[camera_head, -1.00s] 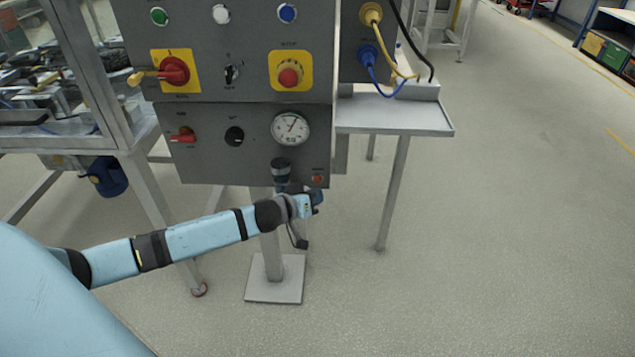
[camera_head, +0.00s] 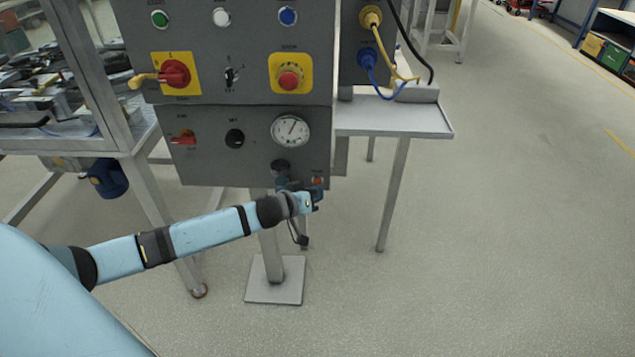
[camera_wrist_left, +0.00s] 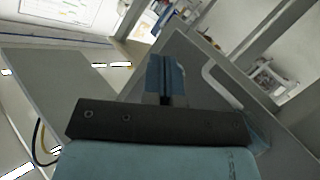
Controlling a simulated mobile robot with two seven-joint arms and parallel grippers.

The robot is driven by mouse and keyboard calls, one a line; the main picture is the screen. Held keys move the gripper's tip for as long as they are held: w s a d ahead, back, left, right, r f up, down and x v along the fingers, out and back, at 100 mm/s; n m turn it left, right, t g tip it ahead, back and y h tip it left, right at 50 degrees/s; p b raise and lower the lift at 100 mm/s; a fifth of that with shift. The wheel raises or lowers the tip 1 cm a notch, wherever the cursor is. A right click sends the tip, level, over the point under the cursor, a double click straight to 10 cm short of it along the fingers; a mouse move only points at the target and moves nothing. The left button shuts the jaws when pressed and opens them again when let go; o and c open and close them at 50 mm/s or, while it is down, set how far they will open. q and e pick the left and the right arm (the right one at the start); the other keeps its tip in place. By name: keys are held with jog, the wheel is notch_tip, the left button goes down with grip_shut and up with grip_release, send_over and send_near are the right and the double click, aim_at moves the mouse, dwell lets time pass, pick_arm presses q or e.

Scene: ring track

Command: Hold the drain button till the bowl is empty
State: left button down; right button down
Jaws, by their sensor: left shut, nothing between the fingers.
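The small orange-red button (camera_head: 317,180), which I take to be the drain button, sits at the lower right corner of the grey panel. The dark round fitting (camera_head: 281,167) left of it seems to be the bowl's top; my wrist hides what is below, and I cannot tell its level. My left gripper (camera_head: 317,190) is shut and empty, just below the button; I cannot tell whether it touches. In the left wrist view the closed blue fingers (camera_wrist_left: 165,76) point toward a grey surface. My right gripper is not in view.
A pressure gauge (camera_head: 291,130), a black knob (camera_head: 235,138) and a red switch (camera_head: 184,138) are above on the panel. A red emergency button (camera_head: 289,79) is higher. A grey shelf (camera_head: 400,121) juts out right. Floor is free at right.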

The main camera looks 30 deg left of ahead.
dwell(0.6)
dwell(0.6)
pick_arm(q)
jog(key=shift+w, duration=0.1)
jog(key=shift+w+a+p, duration=0.2)
jog(key=shift+w+p, duration=0.1)
jog(key=shift+p, duration=0.05)
jog(key=shift+w+a+r, duration=0.1)
jog(key=shift+w+a, duration=0.15)
dwell(0.5)
